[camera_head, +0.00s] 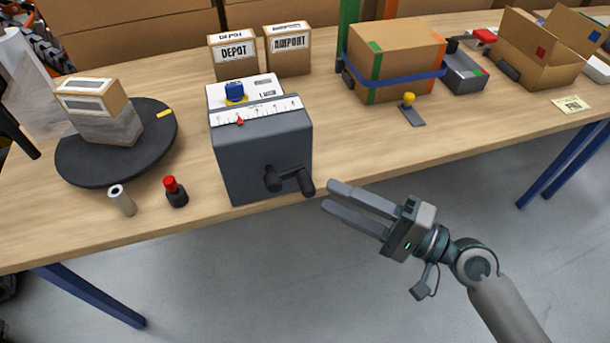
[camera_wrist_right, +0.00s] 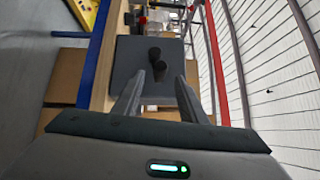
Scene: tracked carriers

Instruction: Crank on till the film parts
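A grey crank box (camera_head: 265,155) stands at the table's front edge. Its black crank handle (camera_head: 290,181) is on the front face, with the grip toward the right. A white scale with a red pointer (camera_head: 239,121) is on top. Left of it, a black turntable (camera_head: 75,176) carries cartons (camera_head: 92,98), the lower part wrapped in clear film (camera_head: 108,128). A pale sheet of film (camera_head: 35,85) stands behind the turntable at left. My right gripper (camera_head: 334,197) is open and empty, just right of the handle, apart from it. The handle (camera_wrist_right: 157,62) shows ahead of its fingers. My left gripper is not in view.
A red-topped button (camera_head: 174,190) and a small roll (camera_head: 122,200) stand near the front edge. DEPOT (camera_head: 234,57) and AIRPORT (camera_head: 288,50) boxes stand behind the crank box. A strapped carton (camera_head: 390,65) and open box (camera_head: 540,55) are at right. The space before the table is clear.

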